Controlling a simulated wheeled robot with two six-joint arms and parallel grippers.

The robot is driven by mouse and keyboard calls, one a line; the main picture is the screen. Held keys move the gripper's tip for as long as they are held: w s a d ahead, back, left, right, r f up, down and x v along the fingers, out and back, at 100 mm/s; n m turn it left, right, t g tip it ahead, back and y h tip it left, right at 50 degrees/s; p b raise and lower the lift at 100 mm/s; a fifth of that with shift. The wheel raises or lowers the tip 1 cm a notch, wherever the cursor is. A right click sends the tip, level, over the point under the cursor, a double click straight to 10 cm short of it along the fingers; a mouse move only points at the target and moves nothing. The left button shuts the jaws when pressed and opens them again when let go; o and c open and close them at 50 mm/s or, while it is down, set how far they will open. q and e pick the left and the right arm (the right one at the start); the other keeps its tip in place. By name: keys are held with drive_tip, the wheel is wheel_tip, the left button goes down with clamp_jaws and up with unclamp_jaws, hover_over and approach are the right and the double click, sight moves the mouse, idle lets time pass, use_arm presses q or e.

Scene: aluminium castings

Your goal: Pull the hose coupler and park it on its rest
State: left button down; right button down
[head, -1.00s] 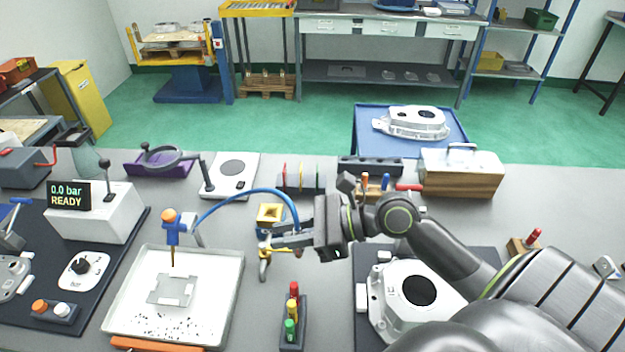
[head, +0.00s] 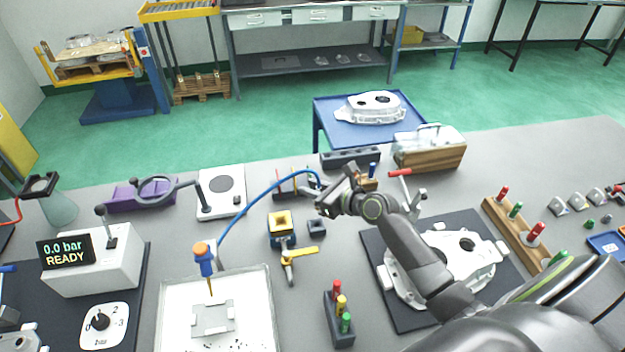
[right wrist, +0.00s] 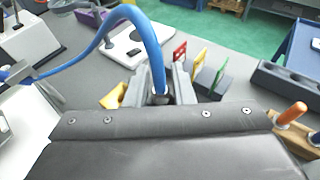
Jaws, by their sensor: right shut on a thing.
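The blue hose (head: 262,195) arches from beside the blue-and-orange tool (head: 204,262) to my right gripper (head: 316,196). My right gripper is shut on the hose coupler at its end. In the right wrist view the dark coupler (right wrist: 160,98) sits between the fingers, with the hose (right wrist: 120,22) rising from it; its lower part is hidden. A valve with a yellow lever (head: 300,253) stands on the table, apart from the coupler. A yellow-topped block (head: 281,222) and a small dark block (head: 316,227) stand nearby; I cannot tell which is the rest. My left gripper is not in view.
Upright coloured plates in a rack (right wrist: 200,70) stand close behind the gripper. The tray (head: 262,310) is at front left, a red-yellow-green pin stand (head: 340,318) in front, and a casting (head: 475,255) on a dark mat at right. The display reads 0.0 bar READY.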

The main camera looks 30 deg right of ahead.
drive_tip(key=shift+w+f+b, duration=0.2)
drive_tip(key=shift+f+b, duration=0.75)
drive_tip(key=shift+f, duration=0.7)
drive_tip(key=shift+w+f+b, duration=0.15)
drive_tip(key=shift+f+b, duration=0.75)
drive_tip(key=shift+f, duration=0.7)
drive_tip(key=shift+p, duration=0.8)
drive_tip(key=shift+f+b, duration=0.45)
drive_tip(key=shift+f, duration=0.05)
drive_tip(key=shift+a+r, duration=0.1)
drive_tip(key=shift+r, duration=0.05)
drive_tip(key=shift+r+p, duration=0.3)
drive_tip(key=shift+p, duration=0.35)
